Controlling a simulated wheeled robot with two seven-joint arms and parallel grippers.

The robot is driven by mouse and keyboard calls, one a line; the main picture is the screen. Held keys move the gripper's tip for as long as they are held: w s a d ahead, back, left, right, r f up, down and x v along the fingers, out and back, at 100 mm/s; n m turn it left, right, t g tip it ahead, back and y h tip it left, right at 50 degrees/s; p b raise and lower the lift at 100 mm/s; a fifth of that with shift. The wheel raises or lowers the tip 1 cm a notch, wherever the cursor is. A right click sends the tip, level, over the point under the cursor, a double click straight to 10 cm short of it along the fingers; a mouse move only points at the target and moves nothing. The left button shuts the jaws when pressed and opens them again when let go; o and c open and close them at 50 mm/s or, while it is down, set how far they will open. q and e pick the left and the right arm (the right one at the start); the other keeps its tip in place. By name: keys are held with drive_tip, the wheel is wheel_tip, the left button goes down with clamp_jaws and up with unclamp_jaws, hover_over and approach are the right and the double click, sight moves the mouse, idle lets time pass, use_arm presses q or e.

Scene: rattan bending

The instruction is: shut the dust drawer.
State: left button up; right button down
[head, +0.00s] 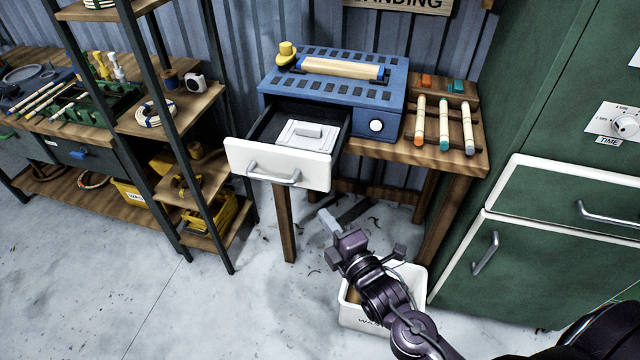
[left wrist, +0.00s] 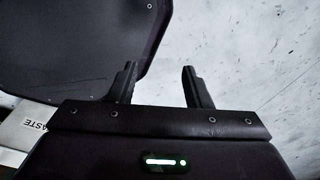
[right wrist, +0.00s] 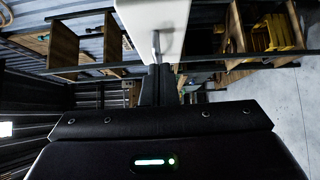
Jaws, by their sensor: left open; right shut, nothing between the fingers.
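The dust drawer (head: 278,165) sticks out of the blue sanding machine (head: 375,98), open, its white front facing the room with a grey bar handle. A pale lidded box (head: 306,133) sits inside it. My right gripper (head: 327,218) is shut and empty, below and in front of the drawer front's right end; I see no contact. In the right wrist view the white drawer front (right wrist: 155,15) and its handle (right wrist: 155,45) show beyond the shut fingers (right wrist: 160,78). My left gripper (left wrist: 158,80) is open and empty above the floor, outside the head view.
The machine stands on a wooden table (head: 460,150) with several capped sticks (head: 444,125) at its right. A white waste bin (head: 415,290) stands below my right arm. A shelf rack (head: 215,195) is left of the drawer, a green cabinet (head: 560,150) right.

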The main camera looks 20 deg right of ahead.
drive_tip(key=w+p, duration=0.2)
drive_tip(key=w, duration=0.7)
drive_tip(key=shift+d, duration=0.15)
drive_tip(key=shift+w+d, duration=0.25)
drive_tip(key=shift+w, duration=0.05)
use_arm(q)
drive_tip(key=shift+w+a+r, duration=0.1)
drive_tip(key=shift+w+r, duration=0.3)
drive_tip(key=shift+r, duration=0.2)
drive_tip(key=shift+w+a+r, duration=0.1)
drive_tip(key=shift+w+r, duration=0.25)
drive_tip(key=shift+r, duration=0.2)
drive_tip(key=shift+s, duration=0.1)
